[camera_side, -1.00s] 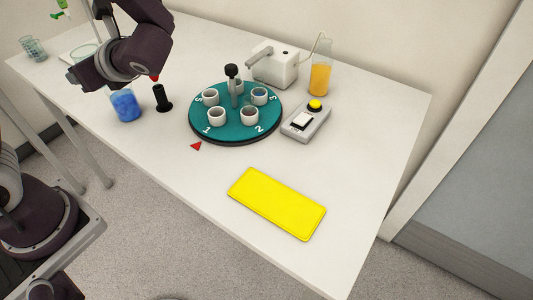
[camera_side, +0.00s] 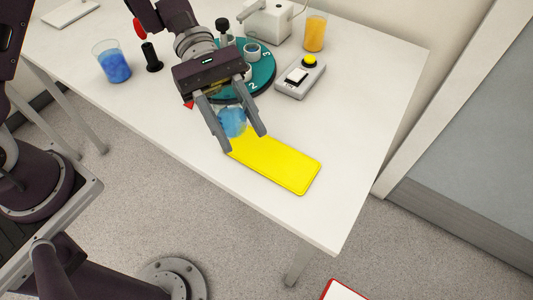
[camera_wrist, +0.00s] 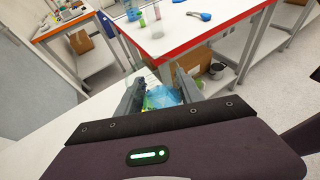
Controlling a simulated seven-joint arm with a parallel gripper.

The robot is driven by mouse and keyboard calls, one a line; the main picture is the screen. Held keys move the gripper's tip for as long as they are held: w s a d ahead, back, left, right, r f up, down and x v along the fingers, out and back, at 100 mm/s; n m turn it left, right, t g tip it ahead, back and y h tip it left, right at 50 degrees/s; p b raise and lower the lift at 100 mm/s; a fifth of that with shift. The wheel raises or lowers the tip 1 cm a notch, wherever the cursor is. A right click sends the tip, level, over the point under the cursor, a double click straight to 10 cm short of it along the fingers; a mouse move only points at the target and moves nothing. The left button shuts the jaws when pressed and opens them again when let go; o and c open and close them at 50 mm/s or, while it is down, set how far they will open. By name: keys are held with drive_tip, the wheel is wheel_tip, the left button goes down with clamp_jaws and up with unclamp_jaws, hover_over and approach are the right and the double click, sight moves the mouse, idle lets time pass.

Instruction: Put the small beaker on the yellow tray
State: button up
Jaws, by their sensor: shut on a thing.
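My gripper (camera_side: 243,141) is shut on the small beaker (camera_side: 233,122), a clear vessel with blue contents. It is held between the fingers near the left end of the yellow tray (camera_side: 275,164). I cannot tell how far above the tray it is. The tray is a flat yellow rectangle with a bare top, partly covered by the gripper at its left end. In the wrist view the small beaker (camera_wrist: 162,97) shows blue between the two fingers, partly hidden by the gripper body.
A larger beaker of blue liquid (camera_side: 113,63) and a black post (camera_side: 151,58) stand at left. The teal turntable (camera_side: 262,78) is behind my gripper. A grey switch box with a yellow button (camera_side: 301,77) and an orange-filled beaker (camera_side: 315,33) stand beyond. Table right of the tray is clear.

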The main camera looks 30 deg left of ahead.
sight(259, 153)
drive_tip(key=w+f+n+t, duration=0.1)
drive_tip(key=f, duration=0.2)
drive_tip(key=w+f+n+t, duration=0.1)
drive_tip(key=w+f, duration=0.1)
drive_tip(key=f, duration=0.2)
drive_tip(key=w+f+n+t+h, duration=0.1)
drive_tip(key=f, duration=0.2)
drive_tip(key=shift+w+d+f, duration=0.2)
drive_tip(key=shift+w+f, duration=0.1)
drive_tip(key=shift+w, duration=0.05)
drive_tip(key=o, duration=1.4)
drive_tip(key=shift+f, duration=0.1)
